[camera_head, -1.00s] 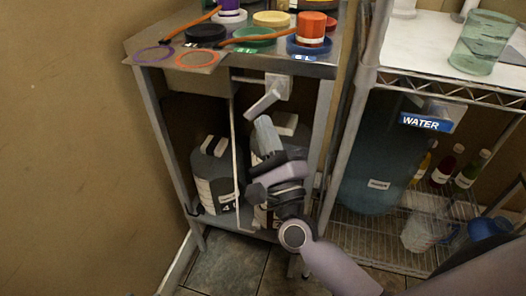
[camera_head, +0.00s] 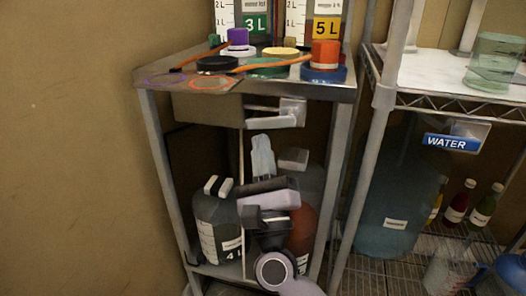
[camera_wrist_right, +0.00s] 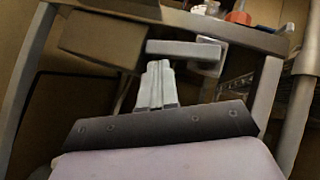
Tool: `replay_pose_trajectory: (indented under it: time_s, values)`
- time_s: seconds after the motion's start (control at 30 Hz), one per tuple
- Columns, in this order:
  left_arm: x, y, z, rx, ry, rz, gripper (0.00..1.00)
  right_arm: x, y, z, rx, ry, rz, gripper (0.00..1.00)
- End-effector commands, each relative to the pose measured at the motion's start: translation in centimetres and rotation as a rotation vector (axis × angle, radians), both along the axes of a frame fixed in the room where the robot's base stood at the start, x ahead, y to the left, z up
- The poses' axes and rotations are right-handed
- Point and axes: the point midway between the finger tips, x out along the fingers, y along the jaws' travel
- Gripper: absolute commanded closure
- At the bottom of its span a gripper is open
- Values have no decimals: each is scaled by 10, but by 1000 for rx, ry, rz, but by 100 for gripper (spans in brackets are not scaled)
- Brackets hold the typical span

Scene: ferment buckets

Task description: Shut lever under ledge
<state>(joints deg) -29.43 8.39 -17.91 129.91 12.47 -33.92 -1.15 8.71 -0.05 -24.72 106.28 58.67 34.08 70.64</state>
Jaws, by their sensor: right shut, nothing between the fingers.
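The pale lever (camera_head: 272,123) sits under the metal table's ledge, on a light mount (camera_head: 292,108) at the right. It lies about level, its arm reaching left from the mount. In the right wrist view the lever (camera_wrist_right: 183,49) also lies nearly level, just above the fingertips. My right gripper (camera_head: 262,142) is shut and empty, pointing up below the lever. Its pale fingers also show in the wrist view (camera_wrist_right: 157,72). A small gap shows in the head view; I cannot tell for certain whether they touch. My left gripper is not in view.
The ledge (camera_head: 345,92) carries lids, orange tubes and caps. A dark jug (camera_head: 217,225) and a reddish container (camera_head: 300,235) stand below, near my arm. A drawer-like box (camera_head: 208,108) hangs left of the lever. A wire rack (camera_head: 385,110) with a WATER sign stands right.

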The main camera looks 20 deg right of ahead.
Motion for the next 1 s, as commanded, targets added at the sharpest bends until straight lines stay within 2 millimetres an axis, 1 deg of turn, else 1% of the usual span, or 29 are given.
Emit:
replay_pose_trajectory:
  time_s: [0.3, 0.43, 0.6, 0.93, 1.0]
  values:
    - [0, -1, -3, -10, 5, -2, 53, -36, 7, -31, -1, 3, 2, 100]
    - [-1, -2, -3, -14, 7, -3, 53, -48, 9, -40, -1, 1, 2, 100]
    - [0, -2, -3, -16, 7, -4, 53, -52, 9, -44, 1, 0, 1, 100]
    - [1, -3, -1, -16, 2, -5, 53, -52, 9, -43, 0, -1, 1, 100]
    - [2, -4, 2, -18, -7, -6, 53, -52, 9, -43, 0, -1, 1, 100]
